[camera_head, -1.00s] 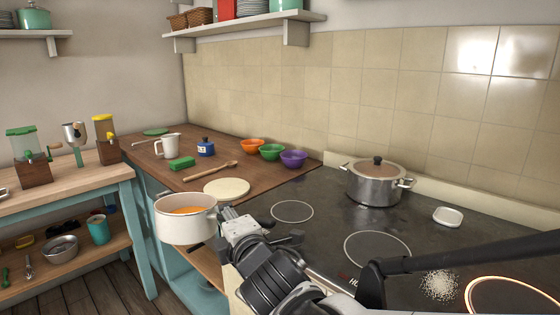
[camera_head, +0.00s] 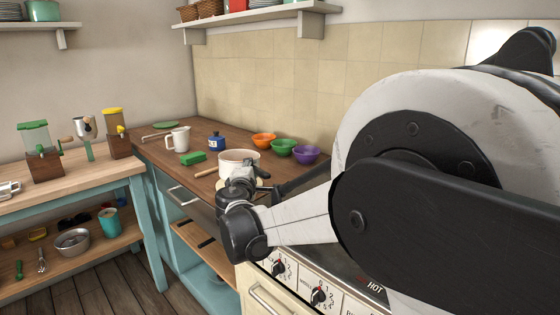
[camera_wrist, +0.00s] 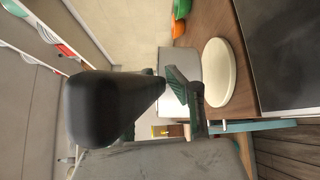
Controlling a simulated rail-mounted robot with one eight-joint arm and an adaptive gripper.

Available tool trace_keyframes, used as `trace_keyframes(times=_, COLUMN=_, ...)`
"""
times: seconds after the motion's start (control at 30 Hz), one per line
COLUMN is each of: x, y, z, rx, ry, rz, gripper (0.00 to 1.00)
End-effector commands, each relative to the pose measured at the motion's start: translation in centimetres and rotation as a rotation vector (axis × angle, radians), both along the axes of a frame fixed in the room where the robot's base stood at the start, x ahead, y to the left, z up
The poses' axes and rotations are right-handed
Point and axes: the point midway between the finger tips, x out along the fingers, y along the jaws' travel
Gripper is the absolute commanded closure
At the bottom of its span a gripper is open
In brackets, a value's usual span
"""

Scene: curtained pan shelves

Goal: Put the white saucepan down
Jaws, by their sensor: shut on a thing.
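The white saucepan (camera_head: 238,158) is upright at the wooden counter in the head view, with its rim toward the top. In the wrist view its pale wall (camera_wrist: 180,66) shows beyond my fingers. My gripper (camera_head: 240,182) is shut on the saucepan on its near side; the fingers (camera_wrist: 186,92) also show in the wrist view. The round cream board (camera_wrist: 217,72) lies on the counter close to the saucepan's base. I cannot tell whether they touch. The board is hidden in the head view. The pan's contents are not visible.
A wooden spoon (camera_head: 206,173), green block (camera_head: 193,158), blue jar (camera_head: 217,143) and white jug (camera_head: 178,139) stand near the saucepan. Orange (camera_head: 263,141), green (camera_head: 284,147) and purple (camera_head: 306,154) bowls line the back. My arm hides most of the stove.

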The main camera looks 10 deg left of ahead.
Motion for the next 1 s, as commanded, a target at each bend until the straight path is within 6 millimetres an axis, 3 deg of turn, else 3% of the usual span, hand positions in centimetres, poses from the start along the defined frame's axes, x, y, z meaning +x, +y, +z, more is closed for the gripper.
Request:
trace_keyframes(times=0.2, x=3.5, y=2.8, z=-0.3, rx=-0.016, ry=-0.016, rz=-0.174, gripper=1.0)
trace_keyframes(times=0.37, x=4.9, y=4.4, z=-0.4, rx=-0.029, ry=-0.025, rz=-0.298, gripper=1.0)
trace_keyframes(times=0.6, x=5.4, y=5.7, z=-0.4, rx=-0.041, ry=-0.032, rz=-0.412, gripper=1.0)
trace_keyframes(times=1.0, x=5.4, y=6.0, z=-0.5, rx=-0.045, ry=-0.034, rz=-0.437, gripper=1.0)
